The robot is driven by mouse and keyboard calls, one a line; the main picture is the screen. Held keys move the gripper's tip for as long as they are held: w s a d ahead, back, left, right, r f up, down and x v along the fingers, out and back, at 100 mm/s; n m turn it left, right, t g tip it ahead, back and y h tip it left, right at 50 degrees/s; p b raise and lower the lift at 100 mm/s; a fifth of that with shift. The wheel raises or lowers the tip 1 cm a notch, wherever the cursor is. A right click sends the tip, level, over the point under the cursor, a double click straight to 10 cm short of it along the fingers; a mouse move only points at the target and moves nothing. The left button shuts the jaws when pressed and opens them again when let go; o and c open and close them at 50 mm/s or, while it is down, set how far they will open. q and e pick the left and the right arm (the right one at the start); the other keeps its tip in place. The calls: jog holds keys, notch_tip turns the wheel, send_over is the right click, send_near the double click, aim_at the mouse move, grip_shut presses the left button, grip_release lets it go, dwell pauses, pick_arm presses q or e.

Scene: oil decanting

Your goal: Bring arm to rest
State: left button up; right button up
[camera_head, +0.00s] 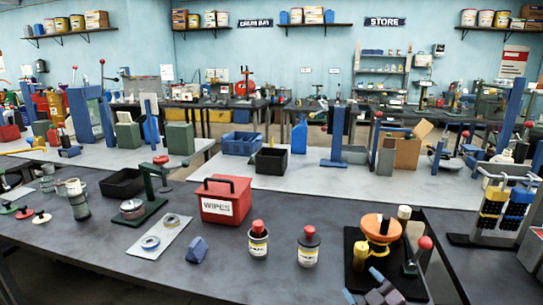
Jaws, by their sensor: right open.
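My right gripper (365,286) shows at the bottom edge, right of the middle. Its grey-blue fingers are apart with nothing seen between them; the rest of it is cut off by the frame. It is at the near left part of a black tray (417,290). An orange funnel (381,227) stands on this tray, beyond the gripper, with a yellow container (361,256) beside it. Two bottles with red caps, one at the left (258,240) and one nearer the tray (308,247), stand upright on the dark bench, apart from the gripper. My left gripper is not in view.
A red WIPES box (225,201), a blue block (196,250) and a pale plate with rings (160,239) sit on the bench (235,282). A red-knobbed lever (425,243) rises at the tray's right. A rack (500,208) stands at far right. The front middle is clear.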

jog(key=s+d+f+m+g+h, duration=0.2)
jog(key=s+d+f+m, duration=0.1)
jog(key=s+f, duration=0.7)
jog(key=s+d+f+m+g+h, duration=0.3)
jog(key=s+f, duration=0.7)
jog(key=s, duration=0.5)
jog(key=d+m, duration=0.1)
jog(key=m, duration=0.1)
jog(key=shift+s+m, duration=0.25)
jog(key=shift+m, duration=0.15)
